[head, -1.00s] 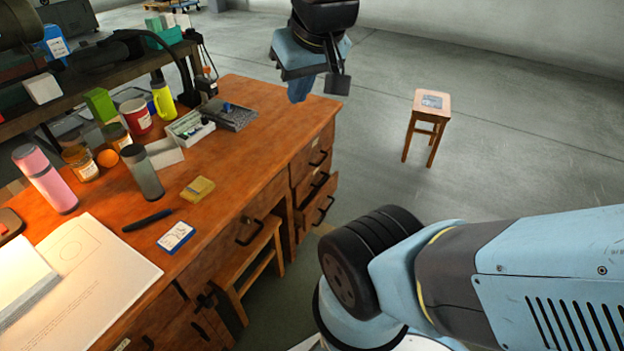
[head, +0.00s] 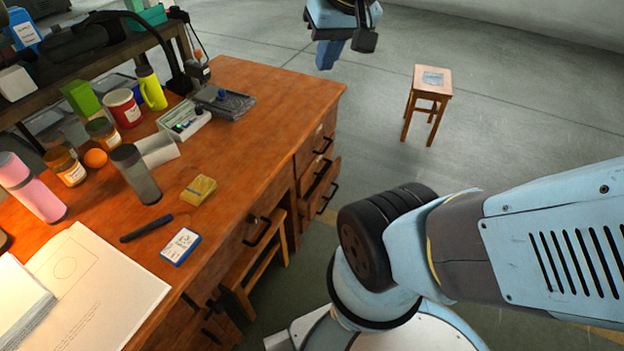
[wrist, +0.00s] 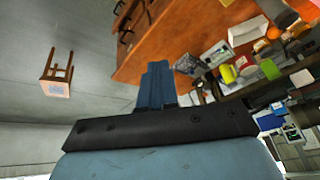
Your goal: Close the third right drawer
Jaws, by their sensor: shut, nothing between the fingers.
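The brown wooden desk (head: 255,95) fills the left of the head view. On its right end are drawers with dark handles. The lowest one that shows clearly, the third right drawer (head: 327,196), stands pulled out, with its front ahead of the drawers above. My gripper (head: 328,56) is beyond the desk's far right corner in the head view, apart from the drawer, with its blue fingers pointing down. In the wrist view my gripper (wrist: 155,82) has its fingers together and empty. Desk handles (wrist: 125,22) show at the top there; the open drawer is not clear in that view.
A small wooden stool (head: 430,100) stands on open floor to the right.

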